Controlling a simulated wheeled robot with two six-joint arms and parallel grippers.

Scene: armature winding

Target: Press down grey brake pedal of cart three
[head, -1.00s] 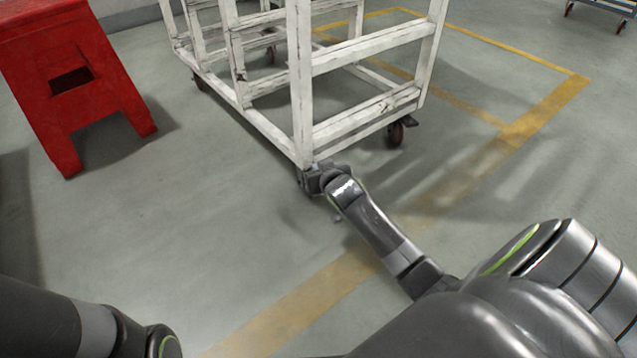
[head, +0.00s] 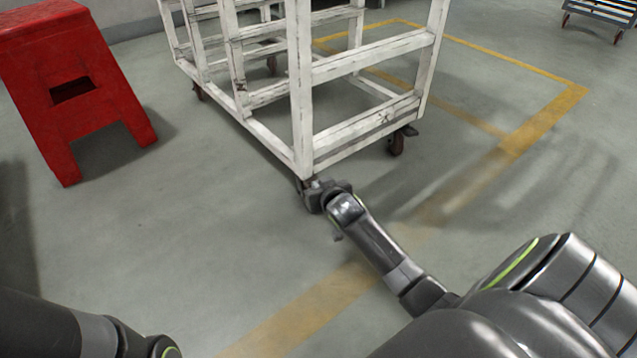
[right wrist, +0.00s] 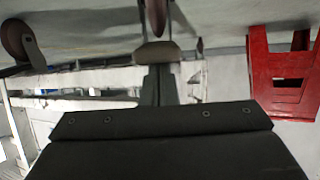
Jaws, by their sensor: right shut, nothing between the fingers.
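The white, worn cart (head: 301,110) stands on casters in the head view. My right gripper (head: 312,188) is shut and empty at the cart's near bottom corner, in front of the near caster. In the right wrist view, which looks upside down, the closed fingers (right wrist: 158,82) point at that caster's wheel (right wrist: 156,14). A brownish-grey block (right wrist: 157,53), perhaps the brake pedal, shows between fingertips and wheel; I cannot tell whether they touch. In the head view my gripper hides the pedal area. My left gripper is out of view.
A red stool (head: 72,90) stands at left; it also shows in the right wrist view (right wrist: 284,75). The cart's other near caster (head: 397,143) is to the right. Yellow lines (head: 535,125) mark the floor. A blue-grey cart (head: 598,14) is far right.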

